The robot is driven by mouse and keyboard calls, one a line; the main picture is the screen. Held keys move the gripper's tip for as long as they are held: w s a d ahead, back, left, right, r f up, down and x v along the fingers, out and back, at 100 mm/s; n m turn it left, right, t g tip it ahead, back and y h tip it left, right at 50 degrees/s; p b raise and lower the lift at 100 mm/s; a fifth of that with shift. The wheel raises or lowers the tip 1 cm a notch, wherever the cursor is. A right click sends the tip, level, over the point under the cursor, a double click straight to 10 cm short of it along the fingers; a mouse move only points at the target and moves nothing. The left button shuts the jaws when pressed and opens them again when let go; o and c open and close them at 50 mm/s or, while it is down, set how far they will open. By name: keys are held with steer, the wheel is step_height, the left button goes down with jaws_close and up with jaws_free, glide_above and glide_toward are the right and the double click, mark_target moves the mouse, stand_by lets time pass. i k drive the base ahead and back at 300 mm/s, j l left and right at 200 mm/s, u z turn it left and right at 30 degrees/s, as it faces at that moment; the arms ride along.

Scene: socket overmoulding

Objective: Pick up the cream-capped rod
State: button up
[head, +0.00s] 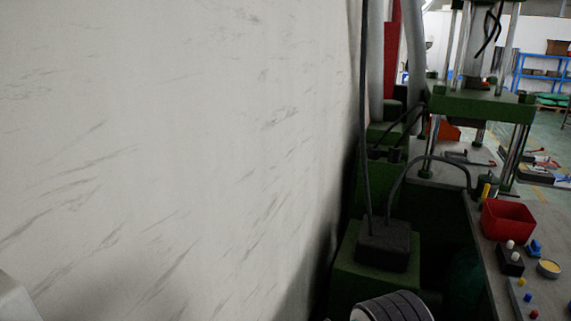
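Two small pale caps, white or cream, show on a black block (511,263) on the grey bench at the lower right. The upper pale cap (510,244) and the lower pale cap (515,257) are close together. They are too small for me to tell whether either one is the cream-capped rod, and no rod shaft shows clearly. My gripper is not in the head view.
A pale marbled wall (180,150) fills the left. A green press (480,103) stands behind the bench. On the bench are a red bin (508,222), a blue item (535,248), a yellow-filled dish (548,269) and small coloured pieces. A ribbed cylinder (393,308) is low centre.

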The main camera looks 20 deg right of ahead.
mark_target(515, 256)
steer(key=i+l+z, duration=0.2)
steer(key=i+z, duration=0.5)
steer(key=i+l+u, duration=0.2)
steer(key=i+l, duration=0.15)
steer(key=i, duration=0.25)
steer(key=i+l+u, duration=0.25)
steer(key=i+l, duration=0.15)
steer(key=i, duration=0.15)
